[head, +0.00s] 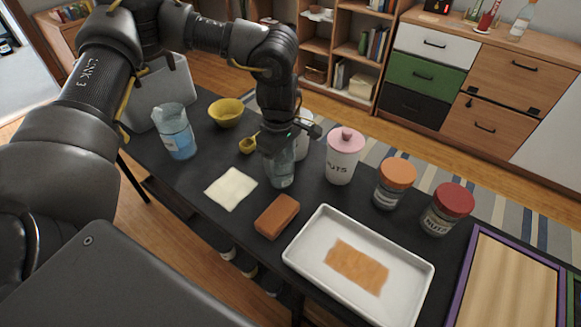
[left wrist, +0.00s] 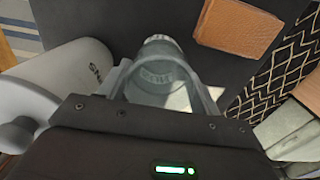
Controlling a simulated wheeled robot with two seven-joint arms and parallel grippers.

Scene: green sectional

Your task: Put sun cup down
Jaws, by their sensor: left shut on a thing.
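My left gripper (head: 279,148) points down over the dark table (head: 208,232), just left of the white nuts jar. It is shut on a clear, glass-like cup (head: 282,174), which I take to be the sun cup; no sun mark can be made out. The cup looks upright, with its upper part hidden by the gripper in the head view. In the left wrist view the cup (left wrist: 160,74) shows between the two fingers. Whether its base touches the table cannot be told. My right gripper is not in view.
Near the cup are a pink-lidded nuts jar (head: 343,158), a white cloth (head: 231,188), a brown block (head: 277,216) and a yellow scoop (head: 248,145). Two lidded jars (head: 394,184) (head: 447,209) and a white tray (head: 312,224) lie right. A blue-filled beaker (head: 177,132) and yellow bowl (head: 226,113) stand left.

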